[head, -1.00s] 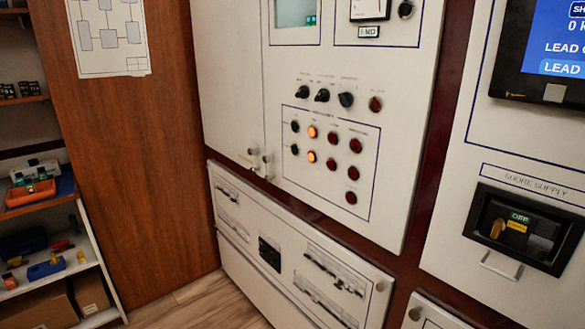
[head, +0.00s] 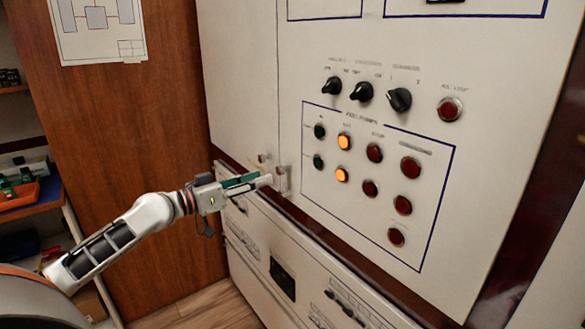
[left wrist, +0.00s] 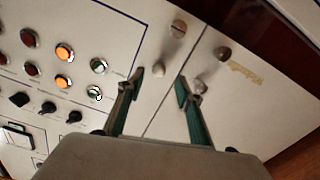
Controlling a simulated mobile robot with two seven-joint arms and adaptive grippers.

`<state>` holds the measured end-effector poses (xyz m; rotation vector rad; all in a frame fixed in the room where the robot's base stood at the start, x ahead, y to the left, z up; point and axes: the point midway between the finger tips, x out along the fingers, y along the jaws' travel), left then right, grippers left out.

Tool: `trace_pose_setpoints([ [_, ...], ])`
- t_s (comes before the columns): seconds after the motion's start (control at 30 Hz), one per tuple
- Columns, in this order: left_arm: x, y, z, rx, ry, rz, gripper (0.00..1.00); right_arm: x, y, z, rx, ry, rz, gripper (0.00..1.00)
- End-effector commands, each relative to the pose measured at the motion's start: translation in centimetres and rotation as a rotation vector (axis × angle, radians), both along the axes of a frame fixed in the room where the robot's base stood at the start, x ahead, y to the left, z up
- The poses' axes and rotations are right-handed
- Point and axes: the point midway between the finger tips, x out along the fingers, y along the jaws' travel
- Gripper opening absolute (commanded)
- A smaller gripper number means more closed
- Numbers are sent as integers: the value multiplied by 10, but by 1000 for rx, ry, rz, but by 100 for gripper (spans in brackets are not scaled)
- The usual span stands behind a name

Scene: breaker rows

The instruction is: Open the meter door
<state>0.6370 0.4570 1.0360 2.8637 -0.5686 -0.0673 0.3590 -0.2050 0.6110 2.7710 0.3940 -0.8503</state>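The tall cream panel (head: 470,90) carries dark rotary knobs, red buttons and lit orange lamps. A seam separates it from a plain cream door (head: 238,70) on the left. Small round catches sit beside the seam: one on the lamp panel (left wrist: 179,29), one on the plain door (left wrist: 224,53). Which leaf is the meter door is not clear now. My left gripper (head: 270,180) is in front of the lamp panel's lower left corner, by its catch (head: 283,178). In the left wrist view its green fingers (left wrist: 160,81) are open, apart across the seam, with nothing held. Contact cannot be told.
A lower cabinet front (head: 290,285) lies below a dark red strip. A brown wooden wall (head: 150,130) stands to the left, with a shelf of tools (head: 25,200) at the far left. Wooden floor (head: 205,305) shows at the bottom.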

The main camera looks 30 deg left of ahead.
Motion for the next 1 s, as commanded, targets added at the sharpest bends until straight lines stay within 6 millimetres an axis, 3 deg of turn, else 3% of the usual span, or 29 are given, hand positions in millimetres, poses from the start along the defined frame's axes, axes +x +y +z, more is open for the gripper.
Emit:
trace_pose_setpoints([
  [0.17, 8, -2, 4, -3, -4, 0, 36, 1, -1, 4, 0, -3, -1, 40],
  [0.7, 64, -25, 3, -2, -3, 2, 36, -5, 4, 11, 16, 10, 0, 40],
  [1.0, 72, -30, 0, -1, 1, 1, 36, -6, 3, 10, 16, 15, -1, 40],
])
